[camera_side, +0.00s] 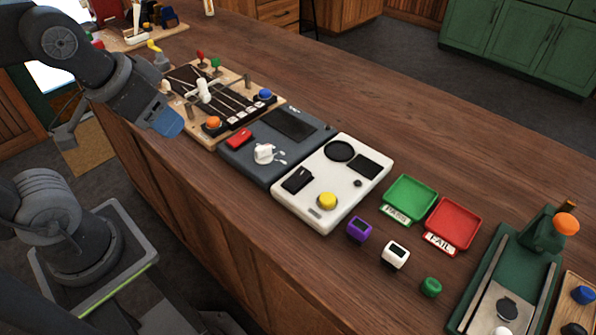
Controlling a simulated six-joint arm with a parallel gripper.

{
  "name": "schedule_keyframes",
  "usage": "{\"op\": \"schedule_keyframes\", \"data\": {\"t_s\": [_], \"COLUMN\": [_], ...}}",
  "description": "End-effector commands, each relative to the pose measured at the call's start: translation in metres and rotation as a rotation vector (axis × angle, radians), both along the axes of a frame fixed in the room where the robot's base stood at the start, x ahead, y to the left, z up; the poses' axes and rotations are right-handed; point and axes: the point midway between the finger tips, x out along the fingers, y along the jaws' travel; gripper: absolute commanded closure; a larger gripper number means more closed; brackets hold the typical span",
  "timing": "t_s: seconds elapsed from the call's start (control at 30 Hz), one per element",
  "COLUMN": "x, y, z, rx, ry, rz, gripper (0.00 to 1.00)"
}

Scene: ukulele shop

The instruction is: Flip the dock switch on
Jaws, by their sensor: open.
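The dark grey dock (262,174) lies flat on the wooden counter, with a dark rectangular pad at its back. A red switch (239,138) sits on its left front part; I cannot tell which way it is tipped. A small white block with a white cable (265,153) rests on the dock's front. My gripper (118,130) is open and appears empty, beyond the counter's left edge, to the left of the dock and apart from the switch. Its blue-tipped jaw is on the right and its dark jaw on the left.
A wooden board (200,132) with knobs and strings adjoins the dock's left. A white device (318,218) with a yellow button adjoins its right. Green (430,190) and red (473,218) trays and small gadgets stand farther right. The counter (350,110) behind is clear.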

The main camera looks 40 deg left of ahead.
Motion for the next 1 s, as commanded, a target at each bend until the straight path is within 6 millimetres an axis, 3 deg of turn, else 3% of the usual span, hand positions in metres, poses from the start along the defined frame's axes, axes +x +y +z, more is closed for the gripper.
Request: {"op": "schedule_keyframes", "data": {"t_s": [0.17,0.43,1.0], "x": [0.008,0.037,0.094], "y": [-0.006,-0.032,-0.118], "z": [0.006,0.022,0.033], "rx": [-0.052,-0.225,-0.509], "ry": [0.019,0.083,0.171], "rz": [0.083,0.406,1.179], "gripper": [0.74,0.99,1.0]}}
